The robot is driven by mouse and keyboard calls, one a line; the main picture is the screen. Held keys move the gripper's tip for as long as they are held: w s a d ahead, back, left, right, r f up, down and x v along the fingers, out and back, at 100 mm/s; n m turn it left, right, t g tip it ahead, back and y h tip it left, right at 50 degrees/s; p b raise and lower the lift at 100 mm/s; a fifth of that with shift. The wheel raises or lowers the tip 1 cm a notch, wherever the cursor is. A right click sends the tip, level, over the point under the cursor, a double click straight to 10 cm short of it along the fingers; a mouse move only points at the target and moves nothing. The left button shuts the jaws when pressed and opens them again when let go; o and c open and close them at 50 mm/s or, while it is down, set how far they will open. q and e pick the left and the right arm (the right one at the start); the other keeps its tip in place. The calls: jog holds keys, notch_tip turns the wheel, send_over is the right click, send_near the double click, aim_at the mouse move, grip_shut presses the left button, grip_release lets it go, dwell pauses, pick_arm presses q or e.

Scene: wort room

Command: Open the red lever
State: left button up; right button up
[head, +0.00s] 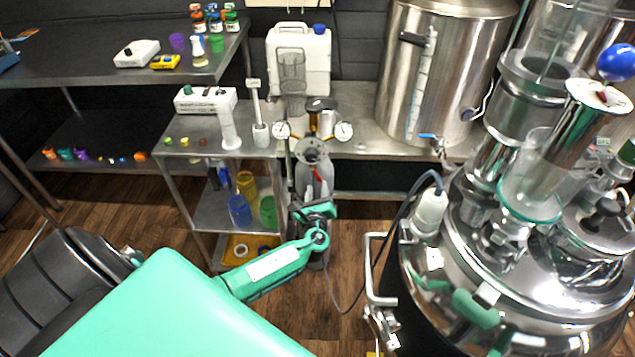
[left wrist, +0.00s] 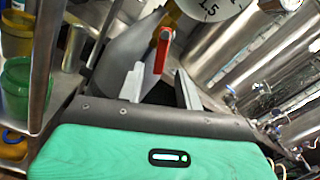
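The red lever (head: 317,175) sits below the two-gauge regulator (head: 313,150) on a grey gas cylinder (head: 313,185). In the left wrist view the red lever (left wrist: 162,52) stands upright near the middle, below a white dial. My left gripper (head: 318,208) is just below and in front of the lever in the head view. In the left wrist view its two fingers (left wrist: 160,90) are apart, with the lever's lower end at or just beyond the gap between them. I cannot tell whether they touch it. My right gripper is not in view.
A steel shelf cart (head: 205,135) with coloured cups stands left of the cylinder. A large steel vessel (head: 520,290) with glassware and a side handle fills the right. A steel tank (head: 440,75) stands on the back bench. A cable (head: 375,265) hangs between cylinder and vessel.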

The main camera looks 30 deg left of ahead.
aim_at(317, 178)
pick_arm(q)
jog(key=x, duration=0.3)
jog(key=shift+a, duration=0.1)
jog(key=shift+w+a, duration=0.15)
jog(key=shift+w, duration=0.1)
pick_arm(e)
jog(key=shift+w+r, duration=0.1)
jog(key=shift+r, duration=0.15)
pick_arm(q)
grip_shut()
jog(key=shift+m, duration=0.3)
jog(key=m, duration=0.1)
jog(key=m+p, duration=0.1)
jog(key=a+m+p, duration=0.1)
jog(key=shift+s+f+m, duration=0.2)
jog(key=shift+s+m, duration=0.1)
jog(key=shift+s, duration=0.05)
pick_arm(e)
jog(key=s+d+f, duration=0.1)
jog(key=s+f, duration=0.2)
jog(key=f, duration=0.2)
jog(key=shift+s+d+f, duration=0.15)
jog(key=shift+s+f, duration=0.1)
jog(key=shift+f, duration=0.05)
